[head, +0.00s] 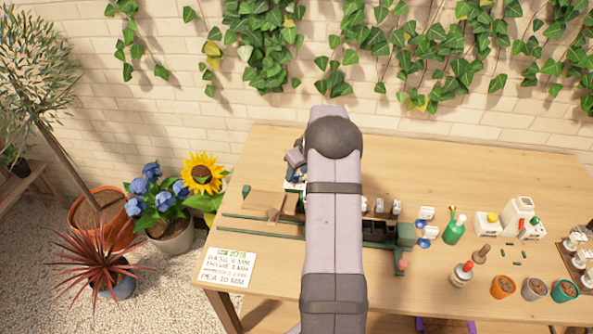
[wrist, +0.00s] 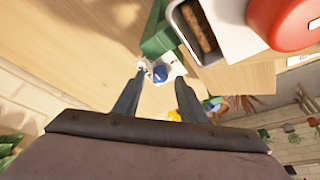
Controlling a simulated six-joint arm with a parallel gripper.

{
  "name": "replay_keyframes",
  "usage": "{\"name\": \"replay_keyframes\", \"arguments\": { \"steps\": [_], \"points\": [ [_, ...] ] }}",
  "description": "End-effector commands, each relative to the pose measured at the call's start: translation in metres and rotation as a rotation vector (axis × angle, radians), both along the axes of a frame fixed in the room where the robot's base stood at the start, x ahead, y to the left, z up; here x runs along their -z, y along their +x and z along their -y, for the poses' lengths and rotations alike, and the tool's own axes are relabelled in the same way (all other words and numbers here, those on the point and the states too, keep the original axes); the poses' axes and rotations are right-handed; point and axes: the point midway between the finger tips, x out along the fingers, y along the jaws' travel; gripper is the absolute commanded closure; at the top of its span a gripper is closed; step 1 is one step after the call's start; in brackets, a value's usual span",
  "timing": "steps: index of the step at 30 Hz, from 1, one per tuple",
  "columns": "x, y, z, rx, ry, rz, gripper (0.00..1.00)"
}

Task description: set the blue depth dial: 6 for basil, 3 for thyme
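The blue depth dial (wrist: 160,73) shows in the wrist view as a small round blue knob on a white plate (wrist: 175,68). My gripper (wrist: 161,78) is open, with one finger on each side of the dial. A gap shows between the fingers and the knob, and I cannot tell whether either touches it. The dial's numbers and pointer are too small to read. In the head view my arm covers the middle of the bench, and I cannot make out the dial there. A written card (head: 226,268) at the bench's front left lists seeds with depths in mm, including thyme 3 mm.
A green part (wrist: 158,35) and a white box with a brown-filled slot (wrist: 205,30) stand close to the dial.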

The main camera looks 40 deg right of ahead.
Motion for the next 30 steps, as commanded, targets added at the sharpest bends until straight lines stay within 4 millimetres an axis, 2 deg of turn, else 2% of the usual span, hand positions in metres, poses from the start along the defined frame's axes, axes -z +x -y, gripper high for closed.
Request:
{"name": "replay_keyframes", "arguments": {
  "steps": [6,15,20,30],
  "points": [
    [0.0109,0.0047,-0.0002,0.000,0.000,0.000,0.62],
    [0.0126,0.0052,-0.0001,0.000,0.000,0.001,0.62],
    [0.0125,0.0052,-0.0002,0.000,0.000,0.001,1.00],
    [0.0123,0.0050,-0.0006,0.024,0.000,0.000,1.00]
  ]
}}
